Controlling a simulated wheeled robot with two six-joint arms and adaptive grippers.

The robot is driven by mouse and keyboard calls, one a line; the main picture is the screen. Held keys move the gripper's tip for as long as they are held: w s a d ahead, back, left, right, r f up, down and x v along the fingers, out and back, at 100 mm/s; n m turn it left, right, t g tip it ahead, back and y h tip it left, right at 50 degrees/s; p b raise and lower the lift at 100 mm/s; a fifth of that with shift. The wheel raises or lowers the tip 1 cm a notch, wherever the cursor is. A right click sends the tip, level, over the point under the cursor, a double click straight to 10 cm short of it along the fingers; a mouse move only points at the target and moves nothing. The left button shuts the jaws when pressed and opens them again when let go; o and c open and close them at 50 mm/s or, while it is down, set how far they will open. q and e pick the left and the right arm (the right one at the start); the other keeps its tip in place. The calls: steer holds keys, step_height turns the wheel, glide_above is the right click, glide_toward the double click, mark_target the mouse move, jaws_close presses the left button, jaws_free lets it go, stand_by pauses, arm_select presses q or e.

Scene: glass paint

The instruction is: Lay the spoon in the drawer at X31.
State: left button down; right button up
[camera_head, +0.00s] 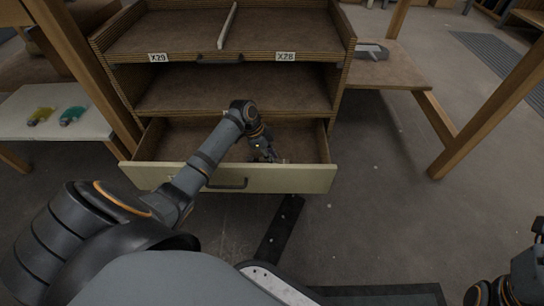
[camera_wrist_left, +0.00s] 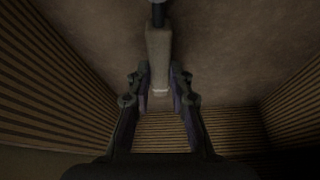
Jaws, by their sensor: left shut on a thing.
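The open drawer (camera_head: 240,179) has a cream front with a dark bar handle and is pulled out at the bottom of the brown cabinet. No label X31 is readable on it. My left gripper (camera_head: 268,155) reaches down inside the drawer, near its front wall and right of its middle. In the left wrist view, the gripper (camera_wrist_left: 160,92) is shut on the pale handle of the spoon (camera_wrist_left: 158,50). The spoon's bowl is not visible. The drawer's brown floor lies below, with ribbed walls around.
Shelves labelled X29 (camera_head: 159,57) and X78 (camera_head: 285,57) are above the drawer. A side table (camera_head: 30,100) at the left bears yellow and teal items. A grey item (camera_head: 372,51) lies on the right side shelf. Wooden posts flank the cabinet.

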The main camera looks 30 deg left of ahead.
arm_select(q)
steer(key=shift+p, duration=0.55)
stand_by(0.7)
steer(key=c, duration=1.1)
jaws_free()
steer(key=shift+c, duration=0.2)
steer(key=o, duration=0.7)
steer(key=shift+c, duration=0.2)
